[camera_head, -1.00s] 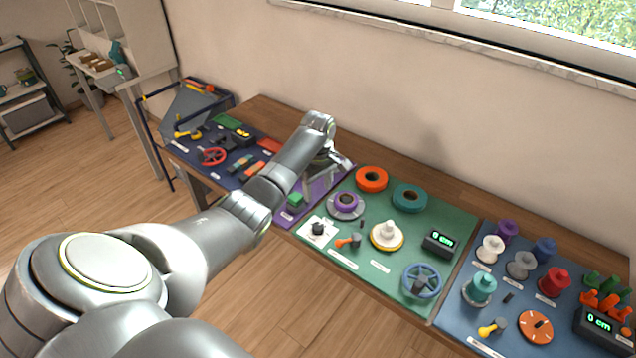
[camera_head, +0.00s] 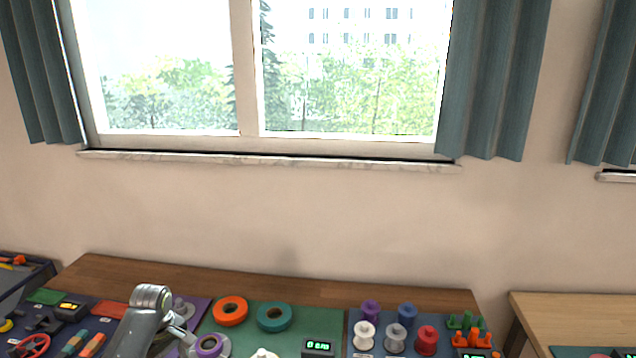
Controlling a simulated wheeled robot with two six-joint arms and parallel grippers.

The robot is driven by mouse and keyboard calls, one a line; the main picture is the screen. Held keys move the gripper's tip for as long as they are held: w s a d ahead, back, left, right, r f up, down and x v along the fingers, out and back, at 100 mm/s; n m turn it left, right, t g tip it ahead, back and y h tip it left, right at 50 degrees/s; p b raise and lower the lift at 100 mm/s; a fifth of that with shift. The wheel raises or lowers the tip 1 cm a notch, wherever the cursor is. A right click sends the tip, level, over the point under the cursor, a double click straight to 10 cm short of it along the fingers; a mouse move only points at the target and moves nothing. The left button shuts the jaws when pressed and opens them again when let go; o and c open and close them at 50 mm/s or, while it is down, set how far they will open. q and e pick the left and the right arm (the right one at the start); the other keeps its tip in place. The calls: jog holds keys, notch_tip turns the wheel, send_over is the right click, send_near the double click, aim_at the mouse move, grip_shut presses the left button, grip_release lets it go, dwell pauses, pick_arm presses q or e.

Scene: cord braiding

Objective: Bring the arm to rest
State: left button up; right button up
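My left arm rises from the bottom edge at the left, with its grey wrist over the purple mat (camera_head: 197,308) on the workbench. My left gripper (camera_head: 178,332) is small and partly hidden behind the wrist, and whether its fingers are open or shut does not show. My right arm and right gripper are out of view.
The wooden workbench (camera_head: 250,287) runs along the wall under a window. An orange ring (camera_head: 230,311), a teal ring (camera_head: 274,317), a display box (camera_head: 318,347) and several spools, including a red one (camera_head: 426,340), stand on its mats. Another table (camera_head: 570,310) is at right.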

pick_arm(q)
jog(key=s+d+f+m+t, duration=0.1)
jog(key=s+d+f+m, duration=0.2)
jog(key=s, duration=0.5)
jog(key=s+d+f+m, duration=0.1)
jog(key=s+f+m, duration=0.3)
jog(key=s, duration=0.4)
jog(key=s+d+r+m+t+y, duration=0.1)
jog(key=s+r+m, duration=0.2)
jog(key=s, duration=0.7)
jog(key=s+d+r+m+t, duration=0.2)
jog(key=s+r, duration=0.1)
jog(key=s, duration=0.7)
notch_tip(320, 180, down, 30)
jog(key=a+g+b, duration=0.2)
jog(key=b, duration=0.3)
jog(key=s+d+f+g+b, duration=0.1)
jog(key=s+f+b, duration=0.2)
jog(key=s+f, duration=1.1)
notch_tip(320, 180, down, 4)
jog(key=shift+s+d+f+b, duration=0.25)
jog(key=shift+s+b, duration=0.1)
jog(key=shift+s, duration=0.05)
